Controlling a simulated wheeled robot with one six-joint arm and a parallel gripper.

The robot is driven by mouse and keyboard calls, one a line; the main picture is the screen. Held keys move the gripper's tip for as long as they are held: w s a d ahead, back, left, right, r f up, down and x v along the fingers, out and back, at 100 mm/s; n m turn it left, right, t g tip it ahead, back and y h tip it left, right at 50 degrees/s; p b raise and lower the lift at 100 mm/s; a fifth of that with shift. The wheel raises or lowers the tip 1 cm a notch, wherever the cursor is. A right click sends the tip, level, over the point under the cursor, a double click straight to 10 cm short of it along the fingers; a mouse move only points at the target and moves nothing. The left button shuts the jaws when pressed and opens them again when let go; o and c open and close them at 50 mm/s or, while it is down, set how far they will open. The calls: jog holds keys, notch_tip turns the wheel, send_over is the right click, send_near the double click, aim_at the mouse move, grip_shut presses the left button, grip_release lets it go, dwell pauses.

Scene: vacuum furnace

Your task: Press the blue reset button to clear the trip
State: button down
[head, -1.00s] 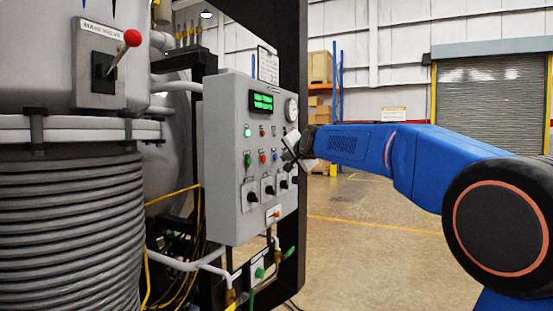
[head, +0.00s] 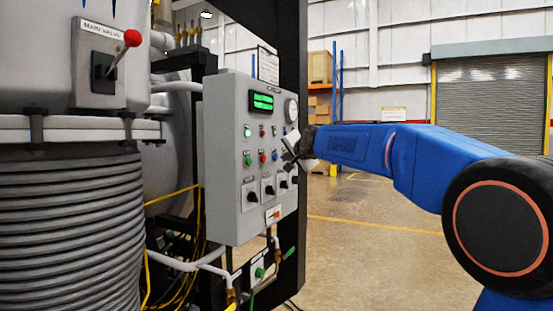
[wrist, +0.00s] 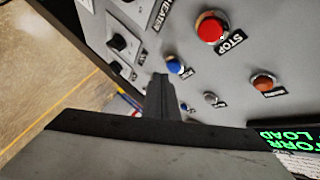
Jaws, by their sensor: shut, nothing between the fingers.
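The blue reset button (wrist: 174,66) sits on the grey control panel in the wrist view, between black selector knobs and the red STOP button (wrist: 211,28). The blue button also shows small in the head view (head: 275,156), close to my gripper (head: 289,157). In the wrist view my gripper (wrist: 160,82) is shut and empty, its narrow tip just below and left of the blue button in the picture. I cannot tell whether the tip touches the panel; no contact with the button is visible.
The control panel (head: 222,198) carries a green display (head: 262,102), a gauge (head: 291,110), several lights and black knobs (head: 252,196). An amber button (wrist: 263,82) is nearby. A red-knobbed main valve lever (head: 131,39) is at left. Floor at right is open.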

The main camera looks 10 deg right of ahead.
jog(key=shift+w+a, duration=0.1)
jog(key=shift+a, duration=0.05)
jog(key=shift+w+a, duration=0.15)
jog(key=shift+a, duration=0.05)
jog(key=shift+w+a, duration=0.2)
jog(key=shift+a, duration=0.1)
dwell(0.8)
jog(key=shift+d, duration=0.15)
dwell(0.3)
jog(key=shift+s+d, duration=0.45)
jog(key=shift+d, duration=0.05)
jog(key=s+d, duration=0.1)
jog(key=d, duration=0.1)
jog(key=s+d, duration=0.2)
dwell(0.6)
dwell(0.5)
